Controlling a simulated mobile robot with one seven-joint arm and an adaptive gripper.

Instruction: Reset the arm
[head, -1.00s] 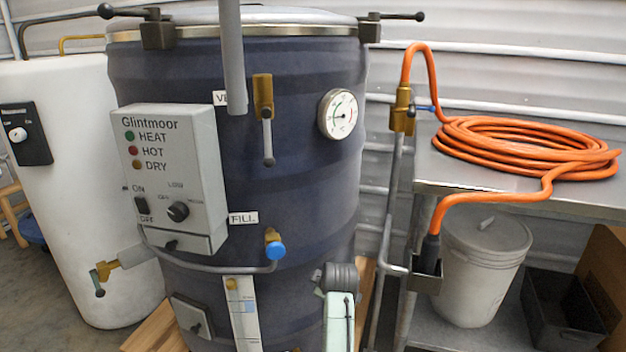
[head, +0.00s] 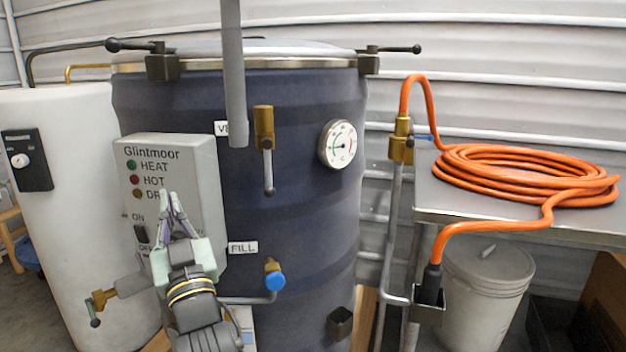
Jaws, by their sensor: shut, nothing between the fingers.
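My gripper (head: 170,196) is in the head view, in front of the lower part of the grey Glintmoor control box (head: 203,160). Its fingers are shut with nothing between them and point upward. It covers part of the box's switch and knob area; whether it touches the box I cannot tell. My arm reaches up from the bottom edge. The box is fixed to the dark blue tank (head: 300,220). Its HEAT, HOT and DRY lamps are partly visible, with the DRY label partly covered.
A blue-handled fill valve (head: 275,280) sits right of my arm. A grey vent pipe (head: 233,75) hangs above. A white tank (head: 75,220) stands at left. At right, an orange hose (head: 520,165) lies coiled on a metal table (head: 440,200) above a lidded bucket (head: 485,300).

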